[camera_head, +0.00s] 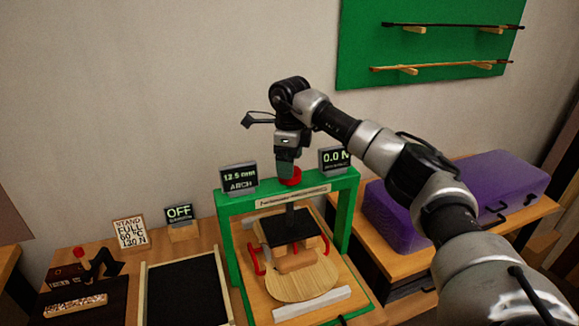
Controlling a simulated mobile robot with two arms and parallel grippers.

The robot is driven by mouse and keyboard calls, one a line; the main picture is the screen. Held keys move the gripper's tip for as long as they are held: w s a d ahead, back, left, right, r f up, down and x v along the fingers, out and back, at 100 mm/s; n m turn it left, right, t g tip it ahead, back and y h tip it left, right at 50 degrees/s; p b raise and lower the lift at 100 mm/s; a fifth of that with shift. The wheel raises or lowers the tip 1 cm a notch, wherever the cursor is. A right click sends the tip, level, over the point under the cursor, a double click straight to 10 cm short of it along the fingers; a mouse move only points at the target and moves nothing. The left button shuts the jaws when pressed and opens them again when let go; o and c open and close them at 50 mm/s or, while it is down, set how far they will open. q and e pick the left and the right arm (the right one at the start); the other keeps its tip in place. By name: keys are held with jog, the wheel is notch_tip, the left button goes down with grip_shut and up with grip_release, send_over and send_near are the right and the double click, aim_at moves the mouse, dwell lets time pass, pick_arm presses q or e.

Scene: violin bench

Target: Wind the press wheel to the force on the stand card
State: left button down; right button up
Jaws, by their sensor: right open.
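The green press frame (228,231) stands on the bench. Its red wheel (293,177) sits on top of the crossbeam, partly hidden by my right gripper (285,168), which is open and at the wheel from above. I cannot tell whether the fingers touch it. The force display (334,158) at the right of the beam reads 0.0 N. The arch display (239,178) at the left reads about 12.5 mm. The stand card (130,233) on the bench reads STAND FULL, about 60 °C and 130 N. A dark press plate (287,228) hangs above a wooden violin plate (302,282). My left gripper is not in view.
A small display (179,213) reading OFF stands beside the card. A wood-edged black tray (185,291) lies left of the press. A purple case (485,192) is on the right. A green wall board (431,50) holds two bows.

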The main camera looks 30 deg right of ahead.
notch_tip(320, 180, down, 3)
jog(key=shift+f+p, duration=0.1)
jog(key=shift+p, duration=0.25)
jog(key=shift+w, duration=0.1)
jog(key=c, duration=0.9)
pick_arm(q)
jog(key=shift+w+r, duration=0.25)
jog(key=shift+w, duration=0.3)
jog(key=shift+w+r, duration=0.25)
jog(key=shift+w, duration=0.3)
pick_arm(e)
jog(key=shift+m, duration=0.4)
